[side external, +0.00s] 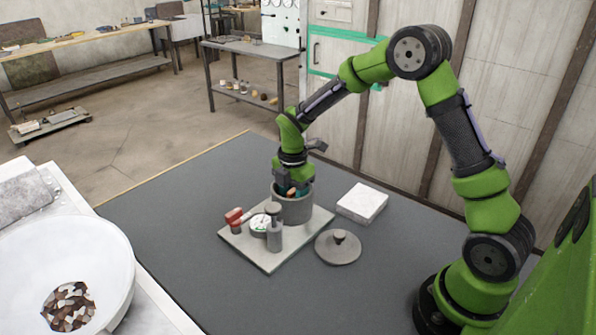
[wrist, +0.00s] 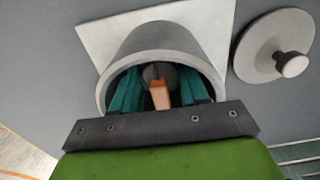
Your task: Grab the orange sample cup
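The orange sample cup (wrist: 160,95) shows as a small orange shape inside the mouth of the grey pot (wrist: 165,40). Its lower part is hard to make out. In the side view only a bit of orange (side external: 291,193) shows at the pot (side external: 294,210). My gripper (wrist: 159,88) points down into the pot. Its two teal fingers stand apart, one on each side of the orange shape, with gaps visible between. In the side view the fingertips are hidden by the pot wall.
The pot stands on a pale board (side external: 268,257) with a red item (side external: 234,215), a white dish (side external: 260,226) and a grey cylinder (side external: 274,236). A round lid (side external: 338,250) and a white block (side external: 362,204) lie to the right. A large white bowl (side external: 70,255) stands at left.

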